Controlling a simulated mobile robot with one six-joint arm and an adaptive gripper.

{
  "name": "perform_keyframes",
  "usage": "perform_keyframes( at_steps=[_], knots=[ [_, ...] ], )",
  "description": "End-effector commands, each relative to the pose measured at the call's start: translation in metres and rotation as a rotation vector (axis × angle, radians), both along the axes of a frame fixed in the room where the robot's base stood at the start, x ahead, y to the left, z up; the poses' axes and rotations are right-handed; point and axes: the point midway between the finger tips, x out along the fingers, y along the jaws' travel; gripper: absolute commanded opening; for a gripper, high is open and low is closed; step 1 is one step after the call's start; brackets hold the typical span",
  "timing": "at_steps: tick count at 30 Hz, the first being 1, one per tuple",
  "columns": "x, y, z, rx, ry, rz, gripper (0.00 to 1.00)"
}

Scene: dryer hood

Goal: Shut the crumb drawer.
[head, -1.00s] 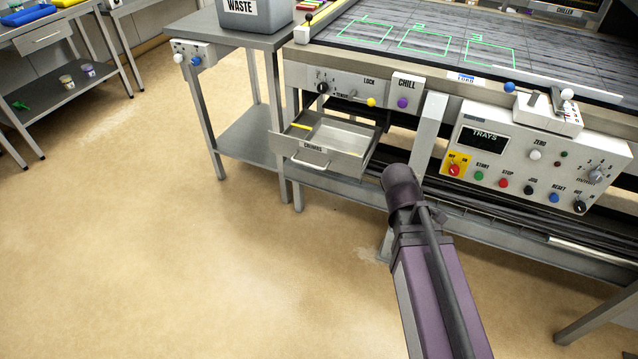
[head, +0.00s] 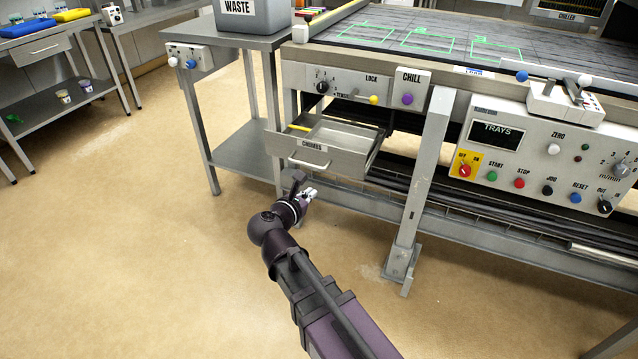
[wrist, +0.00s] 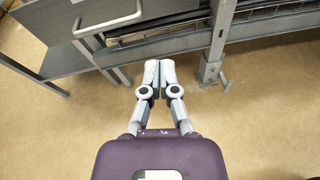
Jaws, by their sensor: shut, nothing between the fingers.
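The crumb drawer (head: 338,150) stands pulled out from under the conveyor bench in the head view. It is a grey metal tray with a bar handle (head: 309,163) and a CRUMBS label on its front. In the wrist view the drawer front (wrist: 115,12) and its handle (wrist: 108,25) show at the upper left. My gripper (head: 311,192) is just below the drawer front in the head view, apart from the handle. In the wrist view my gripper (wrist: 159,64) has its two pale fingertips together, with nothing between them.
A bench leg (head: 422,185) stands right of the drawer. A control panel (head: 540,155) is further right. A side table (head: 235,150) with a grey waste bin (head: 255,15) stands to the left. The floor (head: 150,240) in front is clear.

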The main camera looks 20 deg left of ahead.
Motion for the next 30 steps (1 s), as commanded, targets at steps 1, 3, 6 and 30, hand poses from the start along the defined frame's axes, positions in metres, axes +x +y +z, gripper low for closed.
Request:
perform_keyframes(
  at_steps=[1,3,6,30],
  knots=[
    [-0.005,0.012,-0.005,-0.037,-0.015,0.032,0.00],
    [-0.010,0.023,-0.004,-0.080,-0.032,0.066,0.00],
    [-0.015,0.032,-0.002,-0.121,-0.049,0.097,0.00],
    [0.002,0.035,-0.005,-0.135,-0.054,0.107,0.00]
  ],
)
